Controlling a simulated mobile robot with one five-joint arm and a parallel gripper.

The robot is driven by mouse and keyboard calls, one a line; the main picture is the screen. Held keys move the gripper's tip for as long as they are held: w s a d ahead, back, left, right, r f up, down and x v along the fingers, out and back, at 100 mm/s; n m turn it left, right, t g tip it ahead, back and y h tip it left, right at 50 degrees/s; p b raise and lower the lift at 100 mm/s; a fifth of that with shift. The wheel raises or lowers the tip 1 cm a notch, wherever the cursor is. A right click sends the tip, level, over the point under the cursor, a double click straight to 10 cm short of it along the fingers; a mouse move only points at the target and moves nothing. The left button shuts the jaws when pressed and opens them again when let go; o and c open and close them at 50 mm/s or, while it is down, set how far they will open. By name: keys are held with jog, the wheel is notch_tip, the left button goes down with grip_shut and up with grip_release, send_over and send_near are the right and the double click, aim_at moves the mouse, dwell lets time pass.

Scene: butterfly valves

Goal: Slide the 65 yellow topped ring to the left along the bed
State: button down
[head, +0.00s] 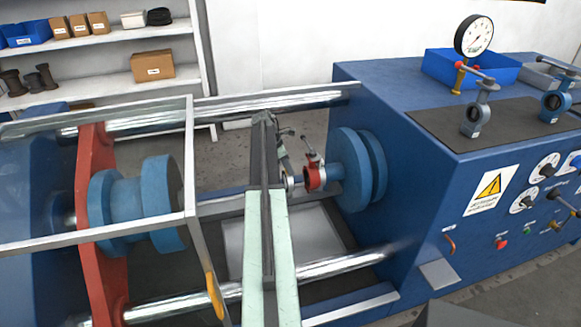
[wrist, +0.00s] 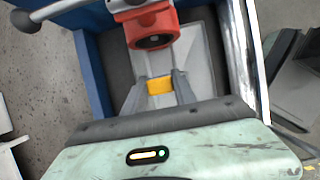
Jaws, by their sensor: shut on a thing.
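My gripper (wrist: 159,88) is shut on a small yellow block, the yellow top (wrist: 159,85) of a ring, in the wrist view. The rest of that ring is hidden below its top, and no number can be read. In the head view my gripper (head: 284,160) is partly hidden behind my pale green arm, over the middle of the bed. A red valve body (wrist: 152,27) with a dark bore and a lever is just beyond the fingers. The red valve also shows in the head view (head: 313,178), left of the right blue flange.
Blue flanges stand at the right (head: 352,170) and at the left (head: 135,205), by a red plate (head: 95,220). Chrome rods (head: 345,266) run along the bed. A framed guard (head: 191,180) stands at the left. A grey tray (head: 315,235) lies below.

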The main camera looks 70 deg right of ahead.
jog(key=shift+w+a, duration=1.05)
jog(key=shift+w, duration=0.25)
jog(key=shift+w+a, duration=0.8)
jog(key=shift+w, duration=0.2)
jog(key=shift+w+a, duration=0.8)
jog(key=shift+w, duration=0.25)
jog(key=shift+w+a, duration=1.55)
jog(key=shift+w, duration=0.3)
jog(key=w+a, duration=0.3)
jog(key=shift+w, duration=0.35)
